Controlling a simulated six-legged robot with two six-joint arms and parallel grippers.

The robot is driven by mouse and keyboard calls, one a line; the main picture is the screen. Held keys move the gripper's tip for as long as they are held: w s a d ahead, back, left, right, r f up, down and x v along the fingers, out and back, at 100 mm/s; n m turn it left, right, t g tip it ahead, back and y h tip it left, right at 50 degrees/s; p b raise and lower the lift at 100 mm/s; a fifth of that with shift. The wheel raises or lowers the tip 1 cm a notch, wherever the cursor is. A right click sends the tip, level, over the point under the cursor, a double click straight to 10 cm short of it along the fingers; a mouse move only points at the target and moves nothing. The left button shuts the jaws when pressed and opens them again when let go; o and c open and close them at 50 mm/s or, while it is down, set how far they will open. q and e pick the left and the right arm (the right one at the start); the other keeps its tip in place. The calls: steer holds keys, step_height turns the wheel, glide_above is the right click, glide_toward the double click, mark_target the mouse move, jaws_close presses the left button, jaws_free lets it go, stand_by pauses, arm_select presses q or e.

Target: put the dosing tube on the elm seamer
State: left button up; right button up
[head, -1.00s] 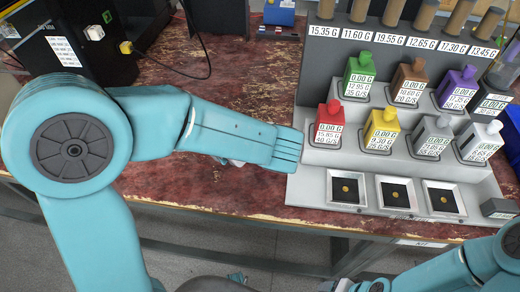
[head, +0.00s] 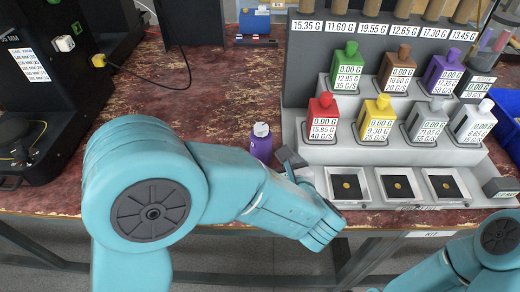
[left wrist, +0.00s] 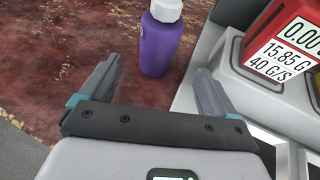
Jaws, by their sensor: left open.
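My left gripper (head: 288,164) is open and empty at the front left corner of the grey dosing stand; its forearm partly covers it. A purple bottle with a white cap (head: 261,144) stands upright on the bench just left of the stand. In the left wrist view this bottle (left wrist: 160,42) stands beyond the two open fingers (left wrist: 159,66), apart from them. Black machines, possibly seamers, stand at the left (head: 50,85); I cannot tell which is elm. Brown tubes (head: 384,8) line the stand's top, but no dosing tube is named. My right gripper is out of view.
The stand holds several coloured bottles, including a red one (head: 323,117), above small trays (head: 348,186). A blue box (head: 254,22) is at the back. A yellow-plugged cable (head: 155,83) crosses the bench's left. The red bench (head: 205,95) is clear in the middle.

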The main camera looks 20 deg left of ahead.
mark_target(265, 152)
arm_select(q)
steer(key=x, duration=0.5)
steer(key=b+x, duration=0.1)
steer(key=x, duration=0.4)
steer(key=shift+a, duration=0.1)
steer(key=c, duration=1.2)
